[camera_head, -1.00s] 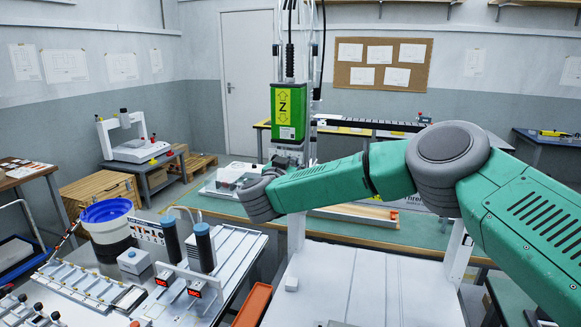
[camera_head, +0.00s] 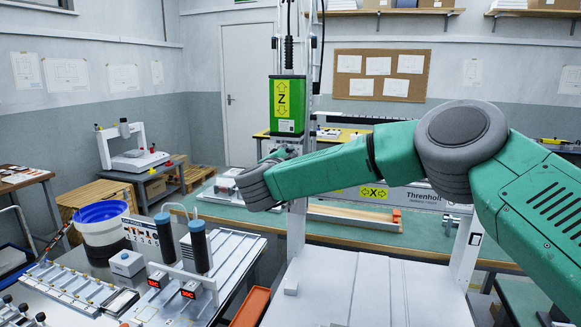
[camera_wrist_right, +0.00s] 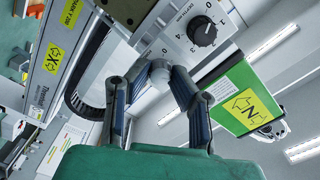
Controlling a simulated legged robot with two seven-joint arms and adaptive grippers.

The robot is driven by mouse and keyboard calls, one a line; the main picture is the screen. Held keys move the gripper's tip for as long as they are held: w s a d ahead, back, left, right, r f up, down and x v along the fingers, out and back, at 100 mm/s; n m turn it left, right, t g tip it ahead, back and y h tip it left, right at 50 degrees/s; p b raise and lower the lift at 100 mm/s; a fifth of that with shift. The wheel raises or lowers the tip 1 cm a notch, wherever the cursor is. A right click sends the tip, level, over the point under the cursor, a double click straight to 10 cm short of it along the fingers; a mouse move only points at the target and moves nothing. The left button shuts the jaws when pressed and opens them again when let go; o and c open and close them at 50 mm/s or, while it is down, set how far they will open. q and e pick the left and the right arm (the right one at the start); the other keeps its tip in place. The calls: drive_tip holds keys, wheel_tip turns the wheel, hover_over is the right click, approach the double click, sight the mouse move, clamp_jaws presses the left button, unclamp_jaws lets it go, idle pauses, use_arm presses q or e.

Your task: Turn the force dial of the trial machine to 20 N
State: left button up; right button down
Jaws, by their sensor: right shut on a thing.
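The trial machine is a gantry with a green Z unit (camera_head: 286,105) in the head view. In the right wrist view its pale panel (camera_wrist_right: 176,38) carries a black depth dial (camera_wrist_right: 203,30) with printed numbers. My right gripper (camera_wrist_right: 160,80) has both fingers closed around a pale round knob (camera_wrist_right: 159,72) beside the depth dial. The fingers cover much of this knob, and I cannot read its setting. It appears to be the force dial. My left gripper is not in view.
The green Z unit also shows close to the right finger in the wrist view (camera_wrist_right: 246,95). A beam with a yellow X label (camera_head: 375,193) runs behind my right forearm. A bench with a blue-rimmed bucket (camera_head: 101,212) and two dark cylinders stands at left.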

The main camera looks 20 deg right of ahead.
drive_tip(key=shift+f+m+b, duration=0.15)
drive_tip(key=shift+m+b, duration=5.35)
drive_tip(key=shift+m, duration=0.5)
drive_tip(key=c, duration=1.6)
unclamp_jaws()
drive_tip(key=shift+c, duration=0.2)
drive_tip(key=shift+o, duration=1)
drive_tip(key=shift+w+f, duration=0.1)
drive_tip(key=shift+w, duration=0.05)
drive_tip(key=shift+d, duration=0.1)
